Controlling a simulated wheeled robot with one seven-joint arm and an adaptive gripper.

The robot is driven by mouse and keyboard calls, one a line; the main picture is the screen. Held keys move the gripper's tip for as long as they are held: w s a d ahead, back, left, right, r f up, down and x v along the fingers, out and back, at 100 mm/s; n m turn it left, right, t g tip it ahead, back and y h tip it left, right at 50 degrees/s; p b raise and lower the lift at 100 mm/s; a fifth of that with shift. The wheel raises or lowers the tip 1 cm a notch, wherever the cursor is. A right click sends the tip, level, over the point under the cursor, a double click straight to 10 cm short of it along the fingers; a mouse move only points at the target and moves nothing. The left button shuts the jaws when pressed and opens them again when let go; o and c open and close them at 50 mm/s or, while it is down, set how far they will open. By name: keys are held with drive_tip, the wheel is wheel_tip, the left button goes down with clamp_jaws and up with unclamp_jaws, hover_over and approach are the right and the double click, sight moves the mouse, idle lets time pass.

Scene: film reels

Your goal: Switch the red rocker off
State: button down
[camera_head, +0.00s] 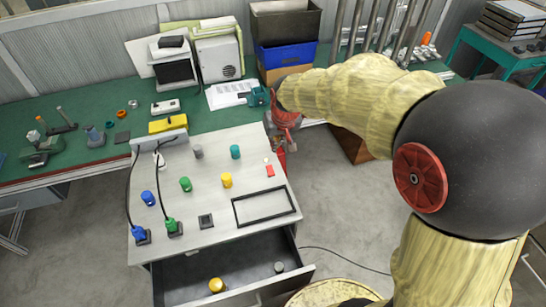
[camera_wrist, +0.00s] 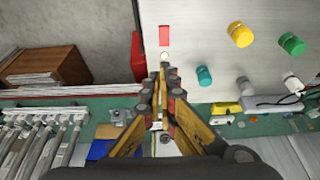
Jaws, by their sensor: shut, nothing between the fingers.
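The red rocker (camera_head: 270,171) sits on the right part of the light panel top, beside a small white round piece (camera_head: 266,160). In the wrist view the rocker (camera_wrist: 164,36) lies straight ahead of the fingertips, with the white round piece (camera_wrist: 165,56) between them and it. My gripper (camera_wrist: 164,69) is shut and empty, its fingertips close together near the panel's edge. In the head view my gripper (camera_head: 290,146) is at the panel's back right corner, apart from the rocker. Which side of the rocker is pressed is too small to tell.
The panel (camera_head: 210,228) carries several coloured knobs, a black rectangular frame (camera_head: 265,207) and two cabled plugs. An open drawer (camera_head: 235,290) below holds a yellow knob (camera_head: 216,285). A red object (camera_wrist: 138,57) stands beside the panel. A green bench (camera_head: 90,100) runs behind.

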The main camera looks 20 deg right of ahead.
sight(271, 165)
drive_tip(key=b+x, duration=0.1)
drive_tip(key=x, duration=0.3)
drive_tip(key=b+x, duration=0.1)
drive_tip(key=x, duration=0.4)
drive_tip(key=b+x, duration=0.1)
drive_tip(key=x, duration=0.3)
drive_tip(key=shift+s+f, duration=0.3)
drive_tip(key=shift+f, duration=0.25)
drive_tip(key=shift+w+f+g+p, duration=0.25)
drive_tip(key=shift+g+p, duration=0.35)
drive_tip(key=shift+p, duration=0.6)
drive_tip(key=shift+w+f, duration=0.1)
drive_tip(key=shift+f, duration=0.1)
drive_tip(key=shift+s+r, duration=0.2)
drive_tip(key=shift+s, duration=0.65)
drive_tip(key=shift+w+r+p, duration=0.15)
drive_tip(key=shift+r+p, duration=0.45)
drive_tip(key=shift+r, duration=0.05)
wheel_tip(271, 165, up, 13)
drive_tip(key=p, duration=0.3)
drive_tip(key=shift+w, duration=0.15)
